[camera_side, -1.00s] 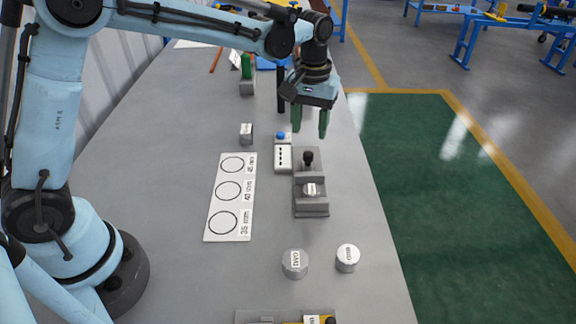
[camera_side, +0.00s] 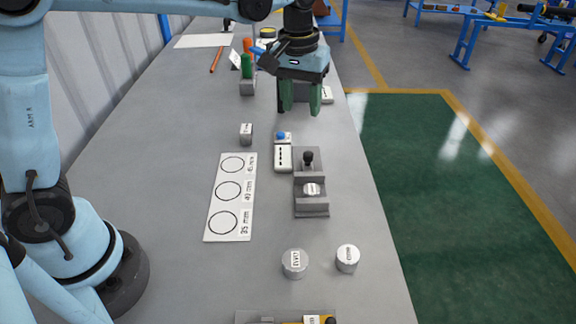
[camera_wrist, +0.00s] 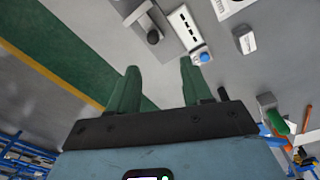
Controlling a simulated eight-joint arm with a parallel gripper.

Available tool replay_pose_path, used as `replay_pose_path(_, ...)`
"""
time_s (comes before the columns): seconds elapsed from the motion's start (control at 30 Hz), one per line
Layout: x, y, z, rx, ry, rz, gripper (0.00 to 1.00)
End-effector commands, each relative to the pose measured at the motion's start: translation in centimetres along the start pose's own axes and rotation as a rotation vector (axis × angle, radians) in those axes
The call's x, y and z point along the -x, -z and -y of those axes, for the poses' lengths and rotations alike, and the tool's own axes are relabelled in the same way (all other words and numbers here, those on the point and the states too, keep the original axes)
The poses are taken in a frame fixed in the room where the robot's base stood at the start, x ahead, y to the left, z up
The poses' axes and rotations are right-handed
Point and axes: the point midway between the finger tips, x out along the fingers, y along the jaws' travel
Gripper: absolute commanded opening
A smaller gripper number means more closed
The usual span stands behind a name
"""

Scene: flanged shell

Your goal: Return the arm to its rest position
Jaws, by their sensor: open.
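My gripper (camera_side: 300,108) is open and empty in the side view, with its two green fingers pointing down. It hangs above the far part of the grey bench (camera_side: 150,190), beyond the small box with the blue button (camera_side: 283,137). In the wrist view my gripper's fingers (camera_wrist: 157,88) stand well apart with nothing between them. The grey fixture with the black knob (camera_side: 311,205) stands on the bench nearer the camera and holds a labelled metal piece (camera_side: 311,189).
A white sheet with three circles (camera_side: 228,197) lies left of the fixture. Two metal cylinders (camera_side: 295,263) (camera_side: 347,258) stand in front. A small metal block (camera_side: 246,133) and a green-topped object (camera_side: 247,72) stand further back. The bench's right edge borders a green floor area (camera_side: 450,200).

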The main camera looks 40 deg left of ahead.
Motion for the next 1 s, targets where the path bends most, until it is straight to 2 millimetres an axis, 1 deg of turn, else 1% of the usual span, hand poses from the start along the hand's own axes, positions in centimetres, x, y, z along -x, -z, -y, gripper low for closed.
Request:
replay_pose_path(0.03,0.6,-0.8,0.8,-0.016,-0.012,-0.027,0.49)
replay_pose_path(0.2,2.0,-3.2,3.1,-0.085,-0.051,-0.128,0.49)
replay_pose_path(0.4,2.5,-6.3,5.6,-0.167,-0.081,-0.253,0.49)
replay_pose_path(0.57,2.0,-8.8,7.5,-0.230,-0.093,-0.355,0.49)
replay_pose_path(0.7,1.0,-10.7,8.9,-0.281,-0.094,-0.440,0.49)
replay_pose_path(0.83,0.1,-11.8,9.7,-0.316,-0.091,-0.499,0.49)
replay_pose_path(1.0,-0.5,-12.5,10.2,-0.338,-0.087,-0.536,0.49)
